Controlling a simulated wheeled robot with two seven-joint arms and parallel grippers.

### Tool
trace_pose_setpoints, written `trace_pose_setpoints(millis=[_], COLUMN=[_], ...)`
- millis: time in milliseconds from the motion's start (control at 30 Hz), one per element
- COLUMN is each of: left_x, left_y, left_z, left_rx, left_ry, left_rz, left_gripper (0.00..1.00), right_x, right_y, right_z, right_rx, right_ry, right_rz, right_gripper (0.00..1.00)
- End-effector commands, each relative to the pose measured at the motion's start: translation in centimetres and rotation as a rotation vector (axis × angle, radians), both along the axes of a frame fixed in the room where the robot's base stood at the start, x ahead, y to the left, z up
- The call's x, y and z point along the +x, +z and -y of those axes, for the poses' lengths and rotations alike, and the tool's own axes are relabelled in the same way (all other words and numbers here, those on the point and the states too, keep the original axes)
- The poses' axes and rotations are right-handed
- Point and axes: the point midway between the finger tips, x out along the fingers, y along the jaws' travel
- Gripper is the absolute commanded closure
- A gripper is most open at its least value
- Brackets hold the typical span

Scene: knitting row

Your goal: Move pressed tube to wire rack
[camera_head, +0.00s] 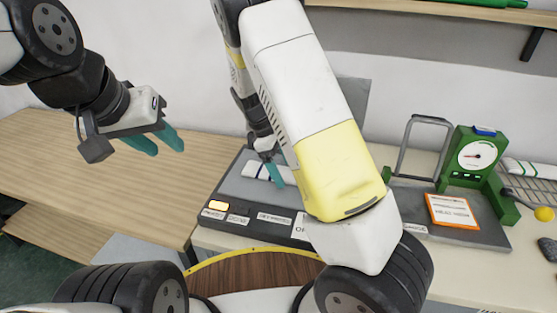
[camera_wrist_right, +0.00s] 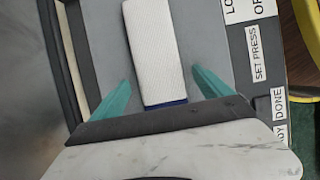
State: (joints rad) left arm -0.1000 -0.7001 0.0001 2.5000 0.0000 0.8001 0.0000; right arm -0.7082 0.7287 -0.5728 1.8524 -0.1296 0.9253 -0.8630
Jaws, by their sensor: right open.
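The pressed tube (camera_head: 256,171) is a white ribbed strip lying on a grey panel at the left of the press station. In the right wrist view the white tube (camera_wrist_right: 152,50) runs lengthwise, with a dark blue band at its near end. My right gripper (camera_head: 272,172) is over it and open. Its teal fingers (camera_wrist_right: 160,92) stand on either side of the tube's near end, with gaps showing. My left gripper (camera_head: 168,151) is raised over the wooden table at left, fingers apart and empty. The wire rack (camera_head: 508,175) is at the far right, carrying white tubes (camera_head: 531,169).
A green gauge stand (camera_head: 479,165) and grey frame (camera_head: 423,150) stand between the panel and the rack. An orange-edged sign (camera_head: 452,211) lies before them. A lit button (camera_head: 218,205) and labels line the panel's front edge. My right arm hides the panel's middle.

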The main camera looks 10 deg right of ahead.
Motion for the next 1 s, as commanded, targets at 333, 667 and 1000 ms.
trace_pose_setpoints(millis=[333, 667, 1000], left_x=[0.0, 0.0, 0.0], left_y=[0.0, 0.0, 0.0], left_z=[0.0, 0.0, 0.0], left_rx=[0.000, 0.000, 0.000], left_ry=[0.000, 0.000, 0.000], left_rz=[0.000, 0.000, 0.000], left_gripper=[0.64, 0.64, 0.64], right_x=[0.0, 0.0, 0.1], right_y=[-0.1, 0.0, 1.4], right_z=[0.0, 0.0, 0.0], right_rx=[0.001, 0.001, 0.003], right_ry=[-0.001, -0.001, -0.001], right_rz=[0.001, 0.001, 0.003], right_gripper=[0.36, 0.82, 0.82])
